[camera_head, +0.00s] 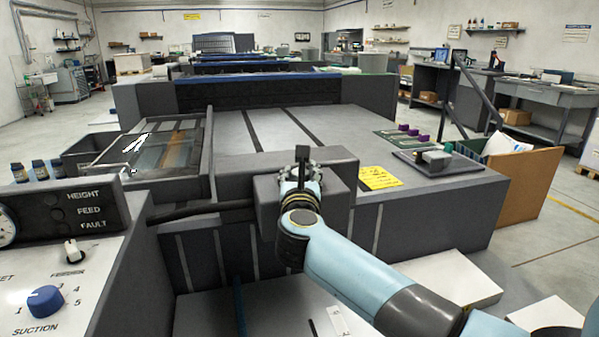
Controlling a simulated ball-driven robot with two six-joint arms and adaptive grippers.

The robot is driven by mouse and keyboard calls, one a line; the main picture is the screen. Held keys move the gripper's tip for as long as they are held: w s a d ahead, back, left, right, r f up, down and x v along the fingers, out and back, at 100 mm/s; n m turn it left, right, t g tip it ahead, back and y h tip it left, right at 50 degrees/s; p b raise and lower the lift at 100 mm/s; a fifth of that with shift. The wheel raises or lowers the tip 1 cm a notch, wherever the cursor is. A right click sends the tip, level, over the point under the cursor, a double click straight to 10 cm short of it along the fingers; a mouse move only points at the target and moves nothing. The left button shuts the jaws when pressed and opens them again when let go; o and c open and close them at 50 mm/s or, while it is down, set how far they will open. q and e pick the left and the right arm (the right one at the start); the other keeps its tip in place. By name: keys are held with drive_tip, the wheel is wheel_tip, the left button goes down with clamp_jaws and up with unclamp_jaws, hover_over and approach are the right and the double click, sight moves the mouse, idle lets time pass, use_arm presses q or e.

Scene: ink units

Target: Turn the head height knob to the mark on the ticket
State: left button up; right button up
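My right arm comes in from the lower right, and its dark gripper (302,160) is over the grey block at the middle of the machine's near edge. The fingers point away from me, and I cannot tell whether they are open or shut. No head height knob can be made out; the gripper and wrist cover part of the block. A yellow ticket (380,178) with dark print, too small to read, lies on the machine top just right of the block. My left gripper is not in view.
A control panel at lower left has a blue suction knob (45,301), a small white knob (73,252) and a dark display box (70,207). Small dark bottles (39,170) stand behind it. A grey plate with a small device (436,159) sits right of the ticket.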

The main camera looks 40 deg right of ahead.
drive_tip(key=n+t+y+p, duration=0.1)
drive_tip(key=n+t+y, duration=0.1)
drive_tip(key=y, duration=0.1)
drive_tip(key=shift+s+d+n, duration=0.1)
drive_tip(key=shift+d+n, duration=0.05)
drive_tip(key=shift+n, duration=0.15)
drive_tip(key=shift+n+t+y, duration=0.7)
drive_tip(key=shift+n+y, duration=0.1)
drive_tip(key=shift+y, duration=0.3)
drive_tip(key=n+t+y+b, duration=0.1)
drive_tip(key=n+y+b, duration=0.1)
drive_tip(key=y, duration=0.1)
drive_tip(key=shift+d+f, duration=0.1)
drive_tip(key=shift+f, duration=0.05)
drive_tip(key=shift+n+t+y+b, duration=0.3)
drive_tip(key=shift+n+y+b, duration=0.45)
drive_tip(key=shift+y, duration=0.55)
drive_tip(key=shift+r, duration=0.2)
drive_tip(key=o, duration=1.2)
drive_tip(key=shift+s, duration=0.15)
